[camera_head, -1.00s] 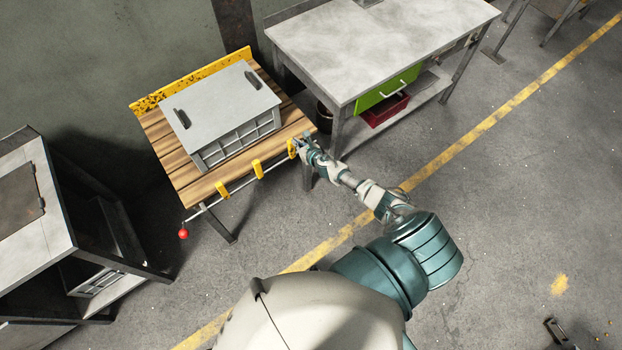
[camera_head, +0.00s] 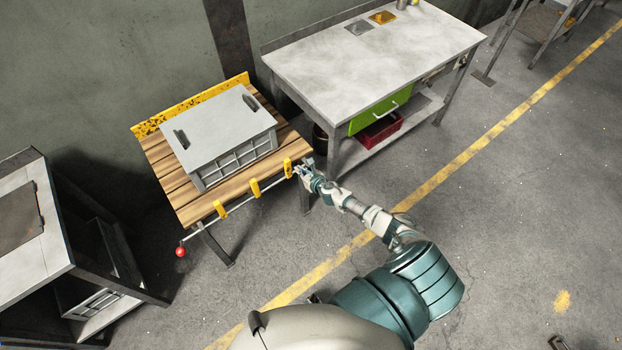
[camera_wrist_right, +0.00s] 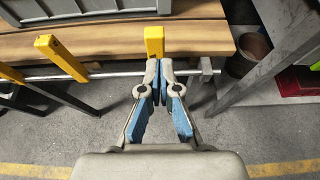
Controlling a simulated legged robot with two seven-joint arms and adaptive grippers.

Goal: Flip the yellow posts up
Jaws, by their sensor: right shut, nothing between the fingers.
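Three yellow posts, the left (camera_head: 220,209), the middle (camera_head: 255,188) and the right (camera_head: 288,168), sit on a metal rod (camera_head: 238,206) along the front edge of a wooden-slatted table (camera_head: 183,199). The rod ends at the left in a red ball (camera_head: 180,252). The posts stick up past the table's edge. My right gripper (camera_head: 304,169) is shut and empty beside the right post. In the right wrist view its blue-padded fingers (camera_wrist_right: 160,75) are together just in front of the right post (camera_wrist_right: 154,42); contact is unclear. My left gripper is out of view.
A grey lidded crate (camera_head: 220,130) stands on the wooden table. A dark metal bench (camera_head: 30,215) stands at left. The floor in front is clear.

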